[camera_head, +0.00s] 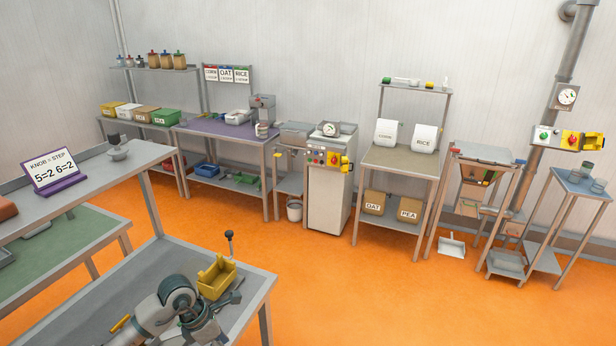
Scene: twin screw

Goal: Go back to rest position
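One of my arms (150,318), seemingly the left, reaches in from the bottom edge, left of centre, over the near grey metal table. Its grey wrist bends toward dark gripper parts (226,303) beside a yellow open bin (214,282). The fingers are small and partly hidden, so I cannot tell whether they are open or shut, or whether they touch the bin. My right gripper is not in view.
A lever with a black knob (229,236) stands behind the bin. A sign (54,172) reading "KNOB = STEP 5=2 6=2" stands on the left table. Benches, a machine (329,185) and shelves line the back wall. The orange floor (350,300) in the middle is clear.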

